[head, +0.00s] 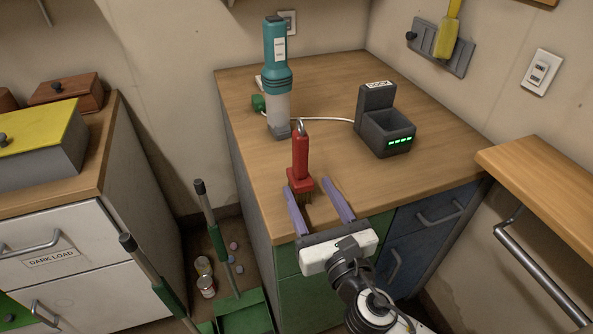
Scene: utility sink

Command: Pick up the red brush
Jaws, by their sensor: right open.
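The red brush (300,160) stands on the near part of the wooden counter (330,85). Its handle points up, with a metal loop at the top, and its bristles point down. My right gripper (310,187) comes in from the lower right, over the counter's front edge. Its two purple fingers are apart. The left finger's tip is close to the brush's base, and the right finger is to the right of the brush with a gap. I cannot tell whether a finger touches the brush. My left gripper is not in view.
A teal and grey flashlight-like device (277,80) stands behind the brush. A dark dock (385,125) with green lights is to the right, with a white cable nearby. A metal rail (540,270) is at the right. Long green-handled tools (215,235) stand on the floor at left.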

